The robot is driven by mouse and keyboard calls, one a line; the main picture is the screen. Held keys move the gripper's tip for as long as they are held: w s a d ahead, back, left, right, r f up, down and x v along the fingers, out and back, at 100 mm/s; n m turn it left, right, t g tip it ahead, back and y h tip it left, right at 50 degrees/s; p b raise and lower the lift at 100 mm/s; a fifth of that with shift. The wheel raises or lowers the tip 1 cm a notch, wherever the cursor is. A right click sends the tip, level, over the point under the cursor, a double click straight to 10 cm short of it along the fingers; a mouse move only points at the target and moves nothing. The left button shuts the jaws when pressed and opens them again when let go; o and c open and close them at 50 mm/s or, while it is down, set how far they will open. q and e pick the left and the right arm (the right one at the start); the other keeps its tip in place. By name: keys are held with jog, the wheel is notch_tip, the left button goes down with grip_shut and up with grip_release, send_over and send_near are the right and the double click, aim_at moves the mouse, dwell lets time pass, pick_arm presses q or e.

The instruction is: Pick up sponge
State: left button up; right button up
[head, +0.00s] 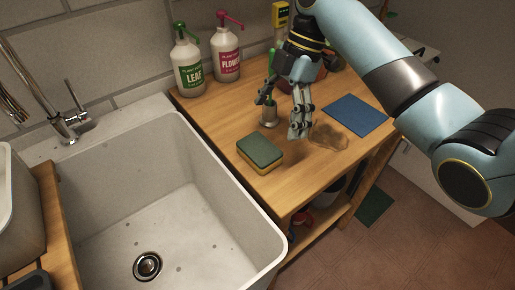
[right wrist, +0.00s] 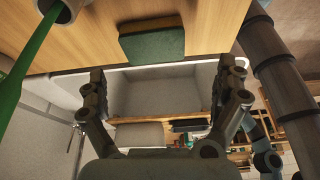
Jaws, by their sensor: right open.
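The sponge (head: 260,153), dark green on top with a yellow lower layer, lies flat on the wooden counter just right of the sink. It also shows at the top of the right wrist view (right wrist: 152,42). My right gripper (head: 284,118) is open and empty above the counter, up and to the right of the sponge and apart from it. In the right wrist view its two fingers (right wrist: 158,98) are spread wide with nothing between them. My left gripper is not in view.
A metal cup (head: 269,117) with a green-handled tool stands beside my right gripper. LEAF (head: 189,70) and FLOWER (head: 227,60) pump bottles stand at the back. The white sink (head: 235,225) is left of the counter (head: 285,182).

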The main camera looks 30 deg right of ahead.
jog(key=w+r+n, duration=0.1)
send_over(260, 147)
jog(key=d, duration=0.2)
notch_tip(260, 147, down, 4)
jog(key=shift+f, duration=0.1)
jog(key=p+x, duration=0.1)
jog(key=x, duration=0.5)
jog(key=shift+w, duration=0.1)
jog(key=c, duration=0.4)
